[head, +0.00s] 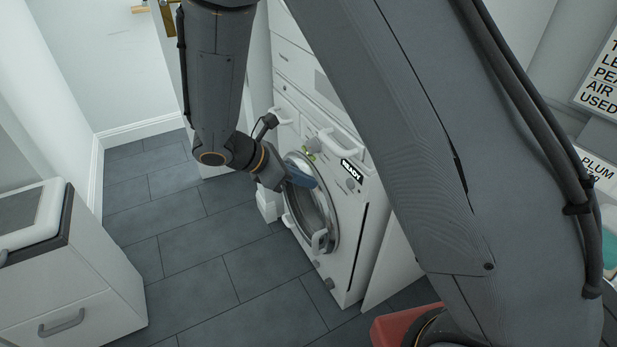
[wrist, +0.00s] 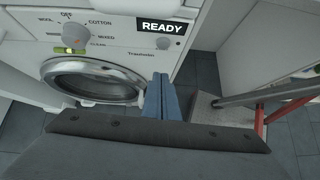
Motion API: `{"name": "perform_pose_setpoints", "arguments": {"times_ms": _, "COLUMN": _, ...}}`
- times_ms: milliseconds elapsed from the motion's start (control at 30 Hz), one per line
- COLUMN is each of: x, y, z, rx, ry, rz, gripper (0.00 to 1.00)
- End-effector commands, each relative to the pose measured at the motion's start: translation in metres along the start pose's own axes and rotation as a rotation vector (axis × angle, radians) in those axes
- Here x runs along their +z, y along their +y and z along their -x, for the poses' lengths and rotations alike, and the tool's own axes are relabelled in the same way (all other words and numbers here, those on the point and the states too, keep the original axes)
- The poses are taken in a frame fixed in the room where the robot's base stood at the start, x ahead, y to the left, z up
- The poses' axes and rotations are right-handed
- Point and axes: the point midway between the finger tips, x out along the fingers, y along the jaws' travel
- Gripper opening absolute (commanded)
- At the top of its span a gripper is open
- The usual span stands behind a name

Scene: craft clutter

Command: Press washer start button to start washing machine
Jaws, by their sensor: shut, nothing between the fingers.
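The white washing machine (head: 352,232) stands in the middle of the head view, its round door (head: 311,215) shut. Its black display (head: 352,170) reads "READY"; it also shows in the wrist view (wrist: 161,27). Below the display is a round grey control (wrist: 160,43). A dial (wrist: 73,35) with programme words is at the left of the panel, with a small yellow-green part (wrist: 70,50) below it. No label marks a start button legibly. My gripper (head: 307,182) is shut and empty, its blue fingers (wrist: 162,84) in front of the machine below the display. Contact cannot be told.
A white cabinet (head: 75,275) with a drawer stands at the left. Grey tiled floor (head: 205,245) lies free between it and the washer. A red object (head: 392,325) is at the bottom. Red and grey bars (wrist: 270,100) show at the right of the wrist view.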

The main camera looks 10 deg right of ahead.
Motion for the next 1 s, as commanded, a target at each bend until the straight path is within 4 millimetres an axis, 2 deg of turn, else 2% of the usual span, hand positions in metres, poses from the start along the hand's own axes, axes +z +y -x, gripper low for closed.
{"name": "perform_pose_setpoints", "arguments": {"times_ms": 100, "x": 0.001, "y": -0.002, "z": -0.025, "rx": -0.007, "ry": -0.001, "rz": 0.001, "gripper": 0.0}}
{"name": "perform_pose_setpoints", "arguments": {"times_ms": 367, "x": 0.001, "y": -0.002, "z": -0.075, "rx": -0.006, "ry": 0.0, "rz": 0.0, "gripper": 0.0}}
{"name": "perform_pose_setpoints", "arguments": {"times_ms": 433, "x": 0.012, "y": -0.002, "z": -0.08, "rx": -0.005, "ry": 0.0, "rz": -0.003, "gripper": 0.0}}
{"name": "perform_pose_setpoints", "arguments": {"times_ms": 600, "x": 0.025, "y": -0.002, "z": -0.093, "rx": -0.003, "ry": 0.001, "rz": -0.002, "gripper": 0.0}}
{"name": "perform_pose_setpoints", "arguments": {"times_ms": 1000, "x": 0.029, "y": -0.001, "z": -0.098, "rx": -0.001, "ry": 0.0, "rz": -0.001, "gripper": 0.0}}
